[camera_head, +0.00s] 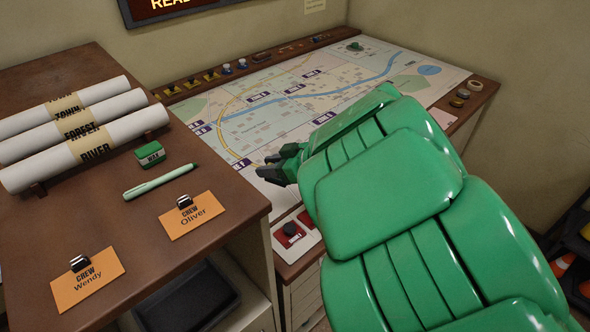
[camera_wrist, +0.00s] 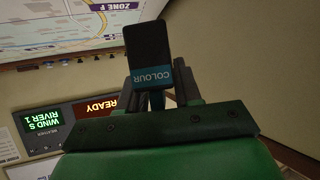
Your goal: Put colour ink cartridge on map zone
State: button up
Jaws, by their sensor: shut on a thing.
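The colour ink cartridge (camera_wrist: 149,45) is a dark upright block with a teal band lettered COLOUR in the wrist view. My gripper (camera_wrist: 157,98) is shut on its lower end. In the head view my gripper's dark fingertips (camera_head: 279,165) are over the lower-left part of the map (camera_head: 243,118); the cartridge cannot be made out there. The map has several purple zone labels, and my green arm covers much of its right side. In the wrist view a ZONE label (camera_wrist: 104,4) shows at the top edge.
A brown cabinet top (camera_head: 110,225) at left carries rolled maps (camera_head: 40,155), a small green block (camera_head: 150,155), a green marker (camera_head: 160,182) and orange crew cards (camera_head: 192,215). Switches (camera_head: 212,76) line the map's back edge. A tape roll (camera_head: 475,86) lies at its right.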

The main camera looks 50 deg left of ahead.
jog(key=shift+s+d+r, duration=0.1)
jog(key=shift+s, duration=0.1)
jog(key=w+a+f, duration=0.1)
jog(key=a+f, duration=0.1)
jog(key=a, duration=0.1)
jog(key=w+a+f, duration=0.2)
jog(key=a+f, duration=0.1)
jog(key=a, duration=0.1)
jog(key=w+a+f, duration=0.2)
jog(key=a+f, duration=0.1)
jog(key=a, duration=0.1)
jog(key=shift+w, duration=0.1)
jog(key=shift+w+a+f, duration=0.2)
jog(key=shift+a+f, duration=0.15)
jog(key=shift+f, duration=0.1)
jog(key=shift+w+a+f, duration=0.2)
jog(key=shift+a+f, duration=0.15)
jog(key=shift+f, duration=1.7)
jog(key=o, duration=1)
jog(key=shift+f, duration=0.1)
jog(key=shift+o, duration=0.2)
